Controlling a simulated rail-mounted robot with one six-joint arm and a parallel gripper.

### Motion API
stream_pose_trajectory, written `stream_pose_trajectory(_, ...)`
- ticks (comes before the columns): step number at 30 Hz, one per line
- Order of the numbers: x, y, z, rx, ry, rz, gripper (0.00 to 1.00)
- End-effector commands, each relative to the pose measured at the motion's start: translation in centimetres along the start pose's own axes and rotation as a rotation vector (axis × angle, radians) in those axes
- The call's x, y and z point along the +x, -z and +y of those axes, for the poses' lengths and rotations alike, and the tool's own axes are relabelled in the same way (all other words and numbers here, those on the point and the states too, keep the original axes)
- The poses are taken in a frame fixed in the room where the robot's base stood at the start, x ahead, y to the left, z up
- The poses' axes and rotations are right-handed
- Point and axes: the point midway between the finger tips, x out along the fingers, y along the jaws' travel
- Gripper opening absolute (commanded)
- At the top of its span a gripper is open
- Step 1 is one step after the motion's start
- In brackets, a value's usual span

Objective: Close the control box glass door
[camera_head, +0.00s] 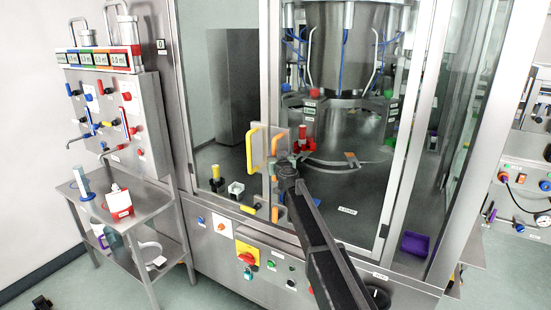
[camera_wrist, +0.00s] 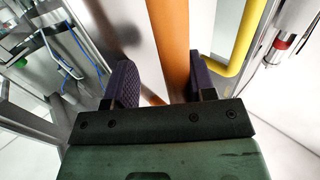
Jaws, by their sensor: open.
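The cabinet's glass door (camera_head: 335,180) has a steel frame and stands at the middle of the head view. A vertical orange handle (camera_head: 273,168) is at its left side. My gripper (camera_head: 281,166) is at this handle, partly hidden by my own arm. In the wrist view my gripper (camera_wrist: 163,80) is open, with the orange handle (camera_wrist: 172,40) passing between its two dark fingers. The handle is close to the right finger; I cannot tell whether they touch. I cannot tell exactly how far the door is swung.
A yellow handle (camera_head: 253,149) is just left of the orange one and also shows in the wrist view (camera_wrist: 243,40). The red and yellow switch (camera_head: 247,256) is on the front panel below. A steel side table (camera_head: 150,205) stands at the left.

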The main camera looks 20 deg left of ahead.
Motion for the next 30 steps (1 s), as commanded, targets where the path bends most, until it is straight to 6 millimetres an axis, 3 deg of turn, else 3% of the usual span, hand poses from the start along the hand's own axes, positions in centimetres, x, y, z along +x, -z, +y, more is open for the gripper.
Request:
stream_pose_trajectory(22, -0.1, 0.1, -0.3, 0.003, 0.005, 0.0, 0.44)
stream_pose_trajectory(26, -1.5, 0.1, -0.3, 0.003, 0.005, 0.0, 0.44)
stream_pose_trajectory(30, -4.7, 0.1, -0.2, 0.003, 0.004, 0.0, 0.44)
